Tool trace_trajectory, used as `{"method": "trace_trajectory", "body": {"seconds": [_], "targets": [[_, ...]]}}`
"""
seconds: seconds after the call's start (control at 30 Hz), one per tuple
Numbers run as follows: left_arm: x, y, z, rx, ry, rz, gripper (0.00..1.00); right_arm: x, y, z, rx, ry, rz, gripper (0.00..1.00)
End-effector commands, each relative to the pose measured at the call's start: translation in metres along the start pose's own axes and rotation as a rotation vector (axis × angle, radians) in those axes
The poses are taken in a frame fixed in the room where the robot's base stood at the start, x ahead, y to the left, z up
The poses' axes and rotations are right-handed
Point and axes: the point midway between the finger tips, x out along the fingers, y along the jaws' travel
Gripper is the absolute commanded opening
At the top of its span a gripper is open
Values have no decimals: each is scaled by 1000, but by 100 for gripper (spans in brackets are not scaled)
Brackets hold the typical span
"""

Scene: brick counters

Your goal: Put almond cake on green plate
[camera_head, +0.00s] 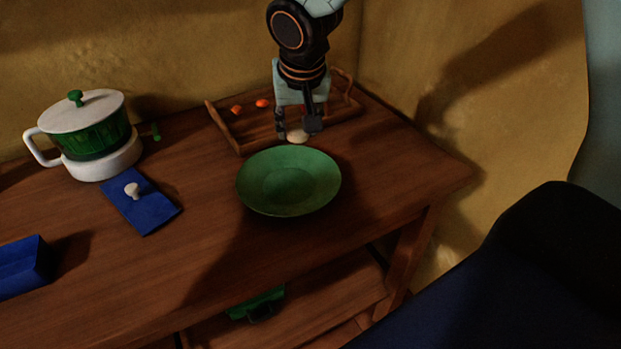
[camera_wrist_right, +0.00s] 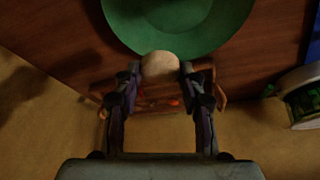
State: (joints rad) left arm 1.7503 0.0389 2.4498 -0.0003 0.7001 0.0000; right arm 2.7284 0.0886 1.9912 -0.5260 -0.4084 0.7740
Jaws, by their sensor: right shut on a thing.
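The green plate (camera_head: 289,181) lies on the wooden counter and is empty. My right gripper (camera_head: 297,132) is just behind its far rim, pointing down. It is shut on a pale round almond cake (camera_head: 297,137). In the right wrist view the cake (camera_wrist_right: 160,66) sits between the two fingertips (camera_wrist_right: 158,75), next to the edge of the plate (camera_wrist_right: 180,22). I cannot tell how high the cake is above the counter. My left gripper is not in view.
A wooden tray (camera_head: 228,131) with small orange items stands behind the plate, under my right gripper. A green and white pot (camera_head: 95,137) and a blue board (camera_head: 140,205) with a white mushroom-shaped thing (camera_head: 132,189) are at left. A blue block (camera_head: 24,266) lies at front left.

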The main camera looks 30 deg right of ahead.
Motion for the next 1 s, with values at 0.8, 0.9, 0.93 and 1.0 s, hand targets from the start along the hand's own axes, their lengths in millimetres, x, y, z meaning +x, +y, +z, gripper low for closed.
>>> {"method": "trace_trajectory", "body": {"seconds": [0.8, 0.9, 0.93, 1.0], "targets": [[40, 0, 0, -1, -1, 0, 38, 82, -7, 39, -15, -2, -4, 19], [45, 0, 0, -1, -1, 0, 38, 91, -6, 42, -13, -1, -5, 19], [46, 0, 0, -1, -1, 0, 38, 92, -6, 43, -12, -1, -5, 19], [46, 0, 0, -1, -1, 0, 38, 94, -5, 43, -13, 0, -5, 19]]}}
